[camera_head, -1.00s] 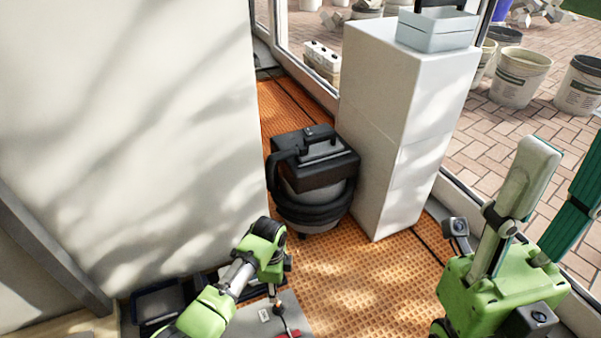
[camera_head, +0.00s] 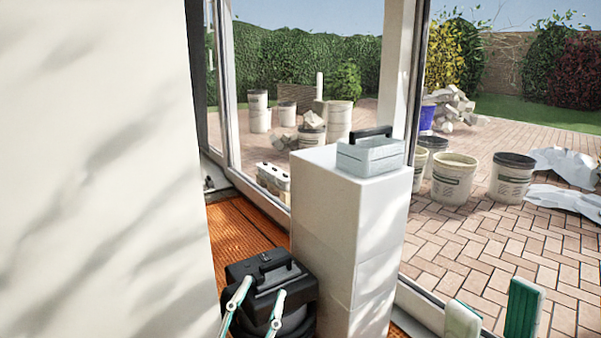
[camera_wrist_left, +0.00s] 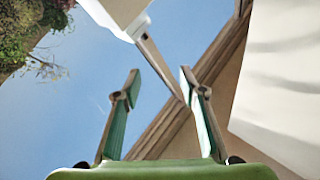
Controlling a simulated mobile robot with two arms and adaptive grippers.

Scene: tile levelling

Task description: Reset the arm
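My left gripper (camera_head: 263,287) is low in the head view, in front of the black vacuum cleaner. Its two fingers point up and stand apart with nothing between them. In the left wrist view the fingers (camera_wrist_left: 161,76) are also spread and empty, against sky and a building edge. My right gripper (camera_head: 494,297) shows at the bottom right of the head view. Its two green and white fingers point up, wide apart and empty. Both arms behind the grippers are hidden below the frame.
A black vacuum cleaner (camera_head: 270,276) stands on the orange floor beside a white block pillar (camera_head: 335,225). A grey toolbox (camera_head: 370,156) sits on the pillar. A pale wall (camera_head: 100,170) fills the left. Several buckets (camera_head: 453,178) stand on the paving outside.

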